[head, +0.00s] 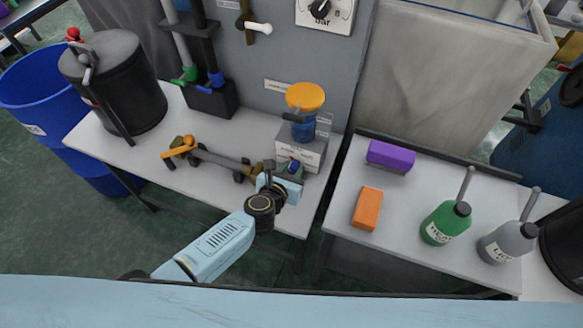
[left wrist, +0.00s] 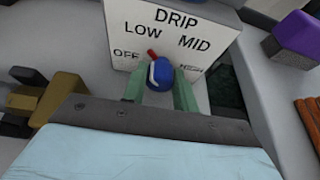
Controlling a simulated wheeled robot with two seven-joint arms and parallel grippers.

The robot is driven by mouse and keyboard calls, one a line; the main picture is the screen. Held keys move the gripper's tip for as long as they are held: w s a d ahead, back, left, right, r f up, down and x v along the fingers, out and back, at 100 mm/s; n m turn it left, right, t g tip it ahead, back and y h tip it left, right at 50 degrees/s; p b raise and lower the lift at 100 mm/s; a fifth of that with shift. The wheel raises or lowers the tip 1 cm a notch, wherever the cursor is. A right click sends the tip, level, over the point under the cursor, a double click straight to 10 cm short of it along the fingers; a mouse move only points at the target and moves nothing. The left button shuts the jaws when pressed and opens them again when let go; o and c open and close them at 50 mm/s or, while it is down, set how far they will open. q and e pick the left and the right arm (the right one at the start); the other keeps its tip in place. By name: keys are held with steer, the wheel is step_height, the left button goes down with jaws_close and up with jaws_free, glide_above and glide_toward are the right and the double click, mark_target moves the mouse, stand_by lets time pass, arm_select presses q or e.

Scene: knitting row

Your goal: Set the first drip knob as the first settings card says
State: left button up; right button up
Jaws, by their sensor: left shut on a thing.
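The drip knob (left wrist: 160,74) is blue with a red pointer, on the front of a white box (left wrist: 190,18) marked DRIP, OFF, LOW, MID and a partly hidden word at the right. The red pointer tilts up and slightly left, towards LOW. My left gripper (left wrist: 160,92) has its pale green fingers on either side of the knob and is shut on it. In the head view my left gripper (head: 289,171) is at the front of the box (head: 298,146), covering much of the knob. Small pale cards (head: 278,86) show behind the box, too small to read. My right gripper is not in view.
A brass-and-grey valve pipe (head: 220,160) lies left of my gripper. On the right table are a purple block (head: 390,155), an orange block (head: 367,208), and green (head: 446,223) and grey (head: 505,243) bottles.

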arm_select(q)
steer(key=shift+s+d+m+y, duration=0.1)
steer(key=shift+m+y, duration=0.5)
steer(key=shift+m, duration=0.1)
steer(key=shift+f+m+t+y, duration=0.1)
steer(key=shift+m+t+y, duration=0.35)
steer(key=shift+m, duration=0.35)
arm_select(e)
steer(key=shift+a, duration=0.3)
arm_select(q)
steer(key=shift+m+y, duration=0.25)
steer(key=shift+m, duration=0.05)
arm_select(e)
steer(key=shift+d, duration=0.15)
arm_select(q)
steer(key=o, duration=1)
steer(key=shift+c, duration=0.2)
